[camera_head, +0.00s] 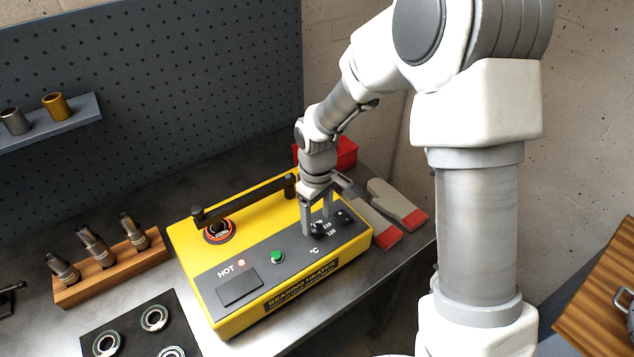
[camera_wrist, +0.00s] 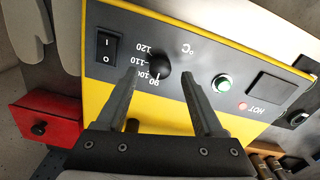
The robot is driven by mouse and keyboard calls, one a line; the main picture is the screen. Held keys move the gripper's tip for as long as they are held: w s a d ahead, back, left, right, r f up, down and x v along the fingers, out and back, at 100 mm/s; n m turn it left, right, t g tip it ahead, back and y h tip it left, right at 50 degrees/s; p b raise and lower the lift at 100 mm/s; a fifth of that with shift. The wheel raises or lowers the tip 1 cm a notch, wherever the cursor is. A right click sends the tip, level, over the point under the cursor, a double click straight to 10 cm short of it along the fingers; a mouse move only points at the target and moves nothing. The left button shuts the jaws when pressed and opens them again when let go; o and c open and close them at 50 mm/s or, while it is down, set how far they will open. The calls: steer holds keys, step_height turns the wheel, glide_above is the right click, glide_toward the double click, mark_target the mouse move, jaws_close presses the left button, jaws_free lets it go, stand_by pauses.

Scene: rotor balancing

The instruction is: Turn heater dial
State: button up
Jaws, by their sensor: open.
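The yellow bearing heater (camera_head: 210,262) stands on the workbench with its dark control panel facing up. Its black dial (camera_wrist: 158,66) shows in the wrist view beside printed marks from 90 to 120; I cannot tell exactly which mark it points to. In the head view the dial (camera_head: 317,233) is partly hidden by a finger. My gripper (camera_wrist: 160,76) is open, pointing down at the panel, with one finger on each side of the dial. I see gaps between the fingers and the dial. My gripper also shows over the panel's right part in the head view (camera_head: 317,221).
A black rocker switch (camera_wrist: 106,46) sits close beside one finger. A green button (camera_head: 278,257) and a red HOT lamp (camera_head: 241,263) are further left. Gloves (camera_head: 393,203) and a red box (camera_head: 346,152) lie near the heater. A wooden rack (camera_head: 112,268) stands left.

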mark_target(317, 228)
step_height(317, 228, up, 15)
steer(key=shift+f, duration=0.2)
stand_by(0.4)
steer(key=s+d+r+m+t, duration=0.2)
steer(key=s+d+r+m, duration=0.2)
steer(key=s, duration=0.5)
steer(key=s+d+r+m+t, duration=0.3)
steer(key=s+d+r+m, duration=0.2)
steer(key=s+d, duration=0.3)
steer(key=shift+s+d+t, duration=0.25)
steer(key=shift+s+t, duration=0.05)
steer(key=shift+s, duration=0.8)
steer(key=shift+w, duration=0.1)
steer(key=shift+c, duration=0.2)
